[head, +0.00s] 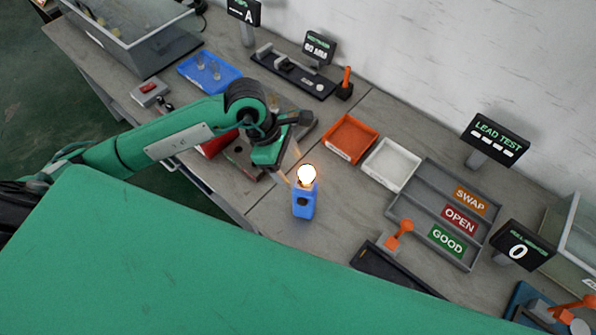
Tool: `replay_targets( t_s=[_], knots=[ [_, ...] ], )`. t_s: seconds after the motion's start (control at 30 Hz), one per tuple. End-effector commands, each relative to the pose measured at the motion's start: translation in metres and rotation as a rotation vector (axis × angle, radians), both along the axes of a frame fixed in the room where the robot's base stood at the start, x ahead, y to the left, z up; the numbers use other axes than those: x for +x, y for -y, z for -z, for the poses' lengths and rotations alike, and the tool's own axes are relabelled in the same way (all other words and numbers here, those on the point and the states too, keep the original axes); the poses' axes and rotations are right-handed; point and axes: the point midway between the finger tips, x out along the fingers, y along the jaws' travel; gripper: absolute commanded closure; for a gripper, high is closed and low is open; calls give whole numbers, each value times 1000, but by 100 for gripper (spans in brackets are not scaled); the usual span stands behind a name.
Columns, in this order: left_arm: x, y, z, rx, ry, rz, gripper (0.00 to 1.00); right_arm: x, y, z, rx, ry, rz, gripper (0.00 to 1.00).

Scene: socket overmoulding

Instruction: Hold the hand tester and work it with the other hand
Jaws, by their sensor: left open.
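The hand tester (304,203) is a small blue block near the middle of the head view, with a glowing round bulb (307,174) at its top. It appears to stand upright on the grey bench, though its base contact is hard to judge. My left gripper (289,165) is open just to the upper left of the tester, with its thin fingers close to the bulb. Whether a finger touches the tester cannot be told. My right gripper is not in view.
Right of the tester are an orange tray (350,139), a white tray (391,164) and a grey sorter (411,208) marked SWAP, OPEN and GOOD. A black fixture with an orange lever (399,235) lies at lower right. A LEAD TEST display (497,139) stands behind.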

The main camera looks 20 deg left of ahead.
Motion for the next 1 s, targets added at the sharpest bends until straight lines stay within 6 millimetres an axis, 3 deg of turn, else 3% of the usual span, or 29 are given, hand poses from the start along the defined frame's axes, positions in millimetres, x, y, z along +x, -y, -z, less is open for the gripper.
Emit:
replay_targets(
  t_s=[0.2,0.4,0.77,0.8,1.0],
  knots=[
    [0,16,35,0,-5,1,31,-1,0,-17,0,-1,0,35],
    [1,24,56,1,-2,0,31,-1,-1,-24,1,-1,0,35],
    [2,26,63,0,-1,0,31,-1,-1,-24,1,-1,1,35],
    [2,26,63,0,-1,0,33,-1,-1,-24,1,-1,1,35],
    [2,26,63,0,0,0,72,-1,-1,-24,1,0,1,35]
  ],
)
